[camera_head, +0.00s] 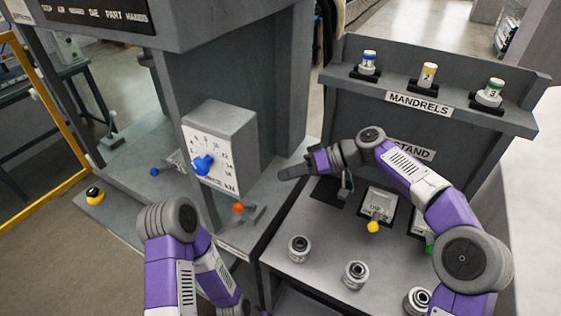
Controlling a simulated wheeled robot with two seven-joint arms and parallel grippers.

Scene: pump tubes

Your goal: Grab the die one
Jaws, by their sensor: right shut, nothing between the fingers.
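Three round metal ring-shaped parts, which look like the dies, stand along the front of the grey bench. One is at the left (299,248), one in the middle (356,273) and one at the right (417,300). I cannot read a number on any of them, so I cannot tell which is die one. My right gripper (290,172) is shut and empty. It points left over the gap between the bench and the dial box, above and behind the left ring part. My left arm folds down to the bottom edge, and its gripper is out of view.
A shelf marked MANDRELS (416,102) holds three capped cylinders with blue, yellow and green labels. A dial box (222,147) with a blue knob stands left of my right gripper. A small box with a yellow ball (373,227) stands behind the ring parts.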

